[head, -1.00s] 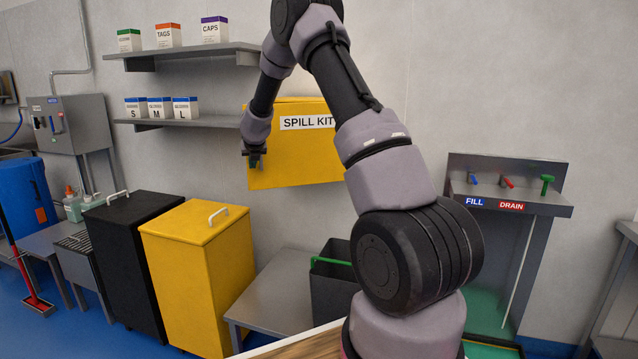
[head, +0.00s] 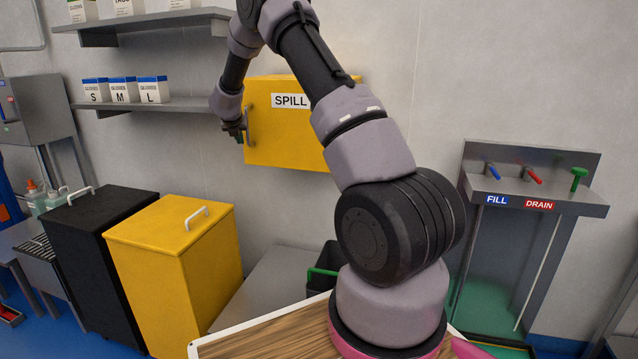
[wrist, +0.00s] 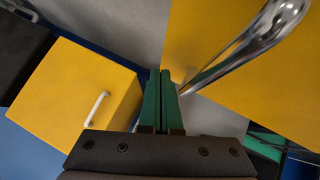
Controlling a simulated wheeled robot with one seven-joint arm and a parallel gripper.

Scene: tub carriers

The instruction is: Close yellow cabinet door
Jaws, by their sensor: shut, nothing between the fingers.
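The yellow spill kit cabinet (head: 290,140) hangs on the wall in the head view, partly hidden by my arm. Its door front faces me with a bar handle (head: 250,124) near the left edge. I cannot tell whether the door is fully flush. My gripper (head: 238,136) is at the left edge of the cabinet, beside the handle. In the wrist view the green fingers (wrist: 164,98) are together with nothing between them. The chrome handle (wrist: 262,32) and the yellow door (wrist: 225,70) are just right of them. I cannot tell whether the fingers touch either.
A yellow bin (head: 165,270) and a black bin (head: 95,240) stand below left. Shelves (head: 150,104) with boxes are left of the cabinet. A grey bench (head: 265,285) is below it, and a fill and drain station (head: 535,190) is at the right.

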